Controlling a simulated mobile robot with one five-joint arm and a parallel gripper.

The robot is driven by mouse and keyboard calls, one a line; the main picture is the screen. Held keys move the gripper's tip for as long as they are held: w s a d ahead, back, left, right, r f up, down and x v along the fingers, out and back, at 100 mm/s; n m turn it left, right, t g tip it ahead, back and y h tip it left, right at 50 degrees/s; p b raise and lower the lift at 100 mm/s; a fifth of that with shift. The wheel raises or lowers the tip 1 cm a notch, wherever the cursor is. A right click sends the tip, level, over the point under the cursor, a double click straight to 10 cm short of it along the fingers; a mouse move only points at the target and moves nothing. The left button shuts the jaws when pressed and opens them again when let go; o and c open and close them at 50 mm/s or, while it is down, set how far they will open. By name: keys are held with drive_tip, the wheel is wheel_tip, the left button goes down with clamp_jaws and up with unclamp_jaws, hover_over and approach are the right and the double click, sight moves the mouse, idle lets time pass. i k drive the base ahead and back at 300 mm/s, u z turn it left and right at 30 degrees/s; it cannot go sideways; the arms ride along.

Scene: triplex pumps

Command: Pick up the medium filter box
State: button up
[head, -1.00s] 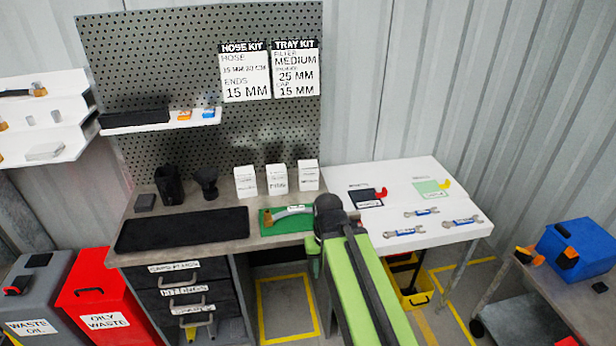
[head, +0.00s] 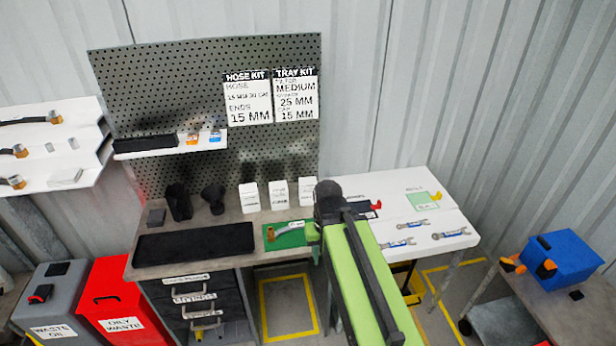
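Three white filter boxes stand upright in a row at the back of the grey workbench: a left box (head: 250,197), a middle box (head: 278,195) and a right box (head: 307,191). Their printed labels are too small to read, so I cannot tell which is the medium one. My green arm reaches up from the bottom of the view. My gripper (head: 314,237) is at its far end, in front of and below the right box, near the green mat. Its fingers are mostly hidden by the arm, and I cannot see whether they are open.
A dark funnel-like item (head: 214,198) stands left of the boxes. A white table (head: 390,186) with wrenches adjoins on the right. The tray kit sign (head: 296,95) reads filter medium.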

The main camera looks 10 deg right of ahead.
sight(307, 185)
drive_tip(key=z, duration=1.75)
drive_tip(key=i, duration=1.2)
drive_tip(key=u, duration=3.65)
drive_tip(key=i, duration=1)
drive_tip(key=z, duration=0.1)
